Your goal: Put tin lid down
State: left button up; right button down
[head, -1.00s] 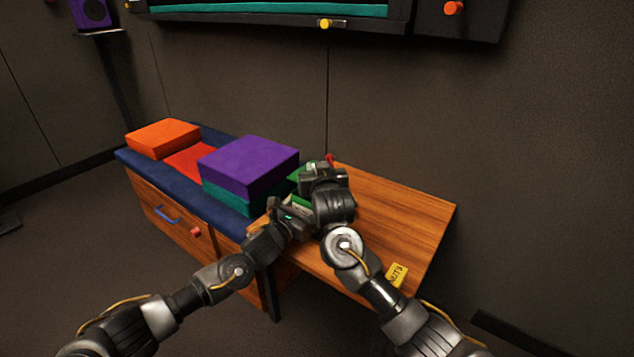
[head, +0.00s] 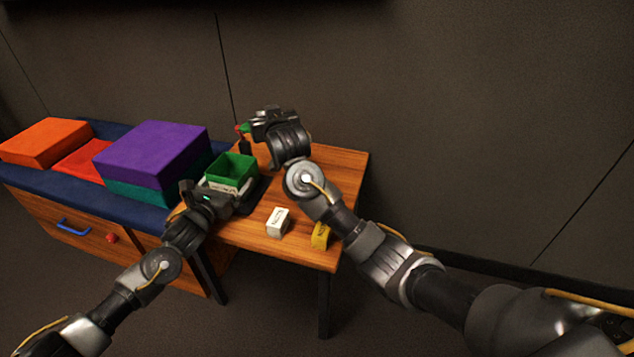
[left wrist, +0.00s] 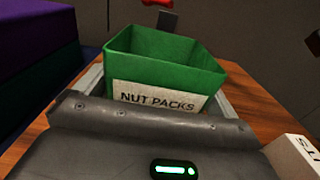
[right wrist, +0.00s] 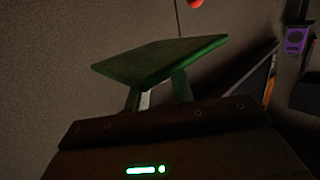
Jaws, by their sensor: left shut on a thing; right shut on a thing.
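The tin is an open green box (head: 232,168) with a white "NUT PACKS" label, standing upright on the wooden table. It fills the middle of the left wrist view (left wrist: 165,70), and its inside looks empty as far as I see. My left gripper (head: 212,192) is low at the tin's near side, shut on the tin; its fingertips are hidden. The tin lid is a flat green plate (right wrist: 160,60) in the right wrist view. My right gripper (head: 262,120) is shut on it, raised behind and right of the tin. In the head view the lid is mostly hidden.
A white labelled block (head: 278,222) and a yellow block (head: 321,235) stand near the table's front edge. Purple (head: 150,155) and orange (head: 45,141) boxes lie on the blue-topped bench at left. The table's right side (head: 345,170) is bare. A red knob (right wrist: 195,3) shows behind the lid.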

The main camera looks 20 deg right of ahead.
jog(key=w+d+n+y, duration=0.2)
jog(key=d+n+y, duration=0.1)
jog(key=d, duration=1.3)
jog(key=s+a+f+n+g+y, duration=0.3)
jog(key=s+f+n+g+y, duration=0.4)
jog(key=s+y, duration=0.3)
jog(key=shift+h, duration=0.3)
jog(key=shift+s+d+f, duration=0.15)
jog(key=shift+f, duration=2.3)
jog(key=shift+s+d+f, duration=0.1)
jog(key=shift+s+f, duration=0.05)
jog(key=shift+f, duration=2.3)
jog(key=shift+f, duration=0.15)
jog(key=c, duration=1.2)
grip_release()
